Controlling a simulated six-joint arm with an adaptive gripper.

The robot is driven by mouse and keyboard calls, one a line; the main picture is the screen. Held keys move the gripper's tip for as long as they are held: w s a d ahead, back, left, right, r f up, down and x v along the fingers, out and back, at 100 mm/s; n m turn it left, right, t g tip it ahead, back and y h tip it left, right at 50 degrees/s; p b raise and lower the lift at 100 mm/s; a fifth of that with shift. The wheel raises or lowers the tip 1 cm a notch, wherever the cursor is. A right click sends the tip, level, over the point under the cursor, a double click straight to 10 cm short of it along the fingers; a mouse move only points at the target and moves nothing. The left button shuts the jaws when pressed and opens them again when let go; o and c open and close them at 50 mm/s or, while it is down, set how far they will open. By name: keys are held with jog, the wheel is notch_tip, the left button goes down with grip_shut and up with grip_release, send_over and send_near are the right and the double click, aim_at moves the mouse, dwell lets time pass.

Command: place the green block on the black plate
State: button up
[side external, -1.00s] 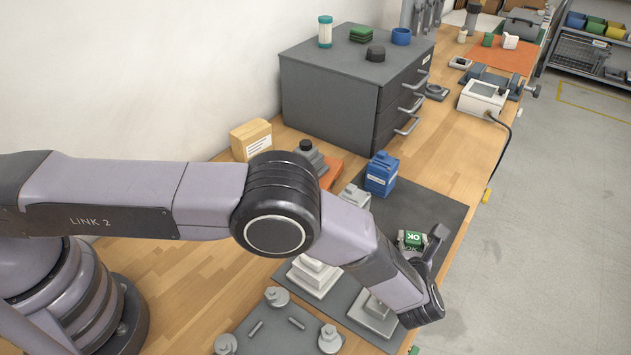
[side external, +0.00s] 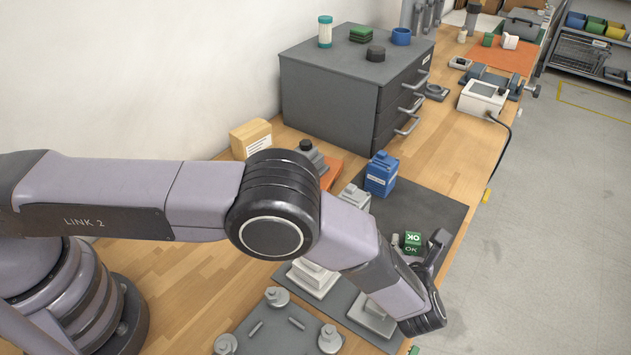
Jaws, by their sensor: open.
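The green block (side external: 412,239), marked OK in white, is at the right part of the dark grey mat (side external: 425,205). My gripper (side external: 417,241) is at the block, partly hidden behind my own wrist. One dark finger shows right of the block and a small part shows at its left. The gripper is open, and I cannot tell whether a finger touches the block. No separate black plate can be made out with certainty; the dark mat lies around and behind the block.
A blue container (side external: 381,175) stands behind my forearm. Grey and white parts (side external: 311,277) stand under the arm. A dark tray (side external: 262,330) with metal parts lies at the front. A grey drawer cabinet (side external: 330,90) stands at the back. The mat right of the blue container is clear.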

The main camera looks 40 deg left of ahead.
aim_at(413, 241)
jog(key=v, duration=0.5)
jog(key=shift+s+r, duration=0.1)
jog(key=shift+r, duration=0.05)
jog(key=w+a+r+n+g+y, duration=0.1)
jog(key=w+a+r+n+g, duration=0.15)
jog(key=a+r+n, duration=0.45)
jog(key=w+a+r+n+g+y, duration=0.1)
jog(key=a+r+n+g, duration=0.2)
jog(key=a+r, duration=0.7)
jog(key=s+a+r+n+g+h, duration=0.1)
jog(key=s+a+r+n, duration=0.25)
jog(key=a+r, duration=0.3)
jog(key=s+a+r+n+g, duration=0.2)
jog(key=a+r+n, duration=0.25)
jog(key=r, duration=0.25)
jog(key=s+a+r+n+h, duration=0.2)
jog(key=s+a+r+n, duration=0.15)
jog(key=s+a, duration=0.35)
jog(key=s+a+r+n+h, duration=0.25)
jog(key=s+a+n, duration=0.2)
jog(key=s, duration=0.45)
jog(key=s+n+t+h, duration=0.1)
jog(key=s+n, duration=0.4)
jog(key=s, duration=0.4)
jog(key=shift+s+a+f+n+t, duration=0.15)
jog(key=shift+f+n+t, duration=0.2)
jog(key=shift+f, duration=0.15)
